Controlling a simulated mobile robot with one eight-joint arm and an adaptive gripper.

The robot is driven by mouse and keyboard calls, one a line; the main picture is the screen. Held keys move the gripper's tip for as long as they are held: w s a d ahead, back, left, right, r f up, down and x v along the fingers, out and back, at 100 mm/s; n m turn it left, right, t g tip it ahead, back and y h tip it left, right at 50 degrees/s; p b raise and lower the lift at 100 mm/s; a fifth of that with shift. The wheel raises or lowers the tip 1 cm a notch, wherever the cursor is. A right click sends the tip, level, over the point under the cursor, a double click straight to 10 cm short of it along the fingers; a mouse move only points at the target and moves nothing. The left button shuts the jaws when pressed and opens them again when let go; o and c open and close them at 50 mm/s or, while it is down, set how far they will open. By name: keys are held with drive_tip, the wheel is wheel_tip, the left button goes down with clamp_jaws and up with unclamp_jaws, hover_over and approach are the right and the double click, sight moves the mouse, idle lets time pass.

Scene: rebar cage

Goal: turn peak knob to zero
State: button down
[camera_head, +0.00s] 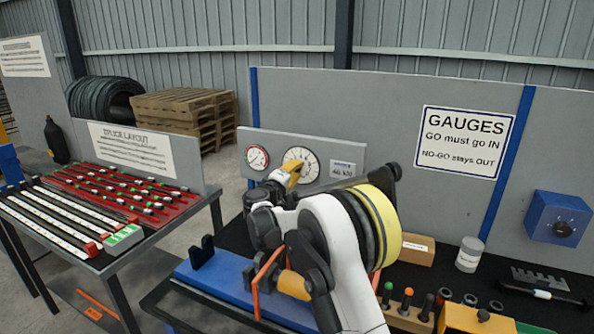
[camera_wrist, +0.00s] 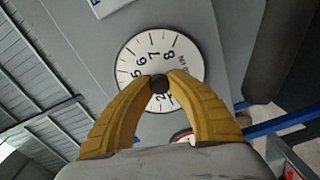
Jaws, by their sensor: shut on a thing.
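The large round white dial (camera_wrist: 130,64) has black numerals and fills the middle of the wrist view. It also shows in the head view (camera_head: 299,155) on a grey panel. A small dark knob (camera_wrist: 160,84) sits at the dial's centre. My gripper (camera_wrist: 159,82) has its yellow fingers closed on opposite sides of the knob. In the head view my gripper (camera_head: 292,172) is at the dial's face and hides the knob. I cannot tell where the knob points.
A smaller red-marked gauge (camera_head: 257,157) is left of the large dial. A small display label (camera_head: 343,168) is to its right. A blue fixture (camera_head: 235,290) lies on the bench below my arm. A blue box with a black knob (camera_head: 559,218) is on the right wall.

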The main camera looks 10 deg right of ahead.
drive_tip(key=n, duration=0.4)
drive_tip(key=shift+a+n, duration=0.1)
drive_tip(key=shift+n, duration=2.1)
drive_tip(key=c, duration=1.3)
unclamp_jaws()
drive_tip(key=shift+o, duration=0.2)
drive_tip(key=shift+s, duration=0.1)
drive_tip(key=v, duration=1.2)
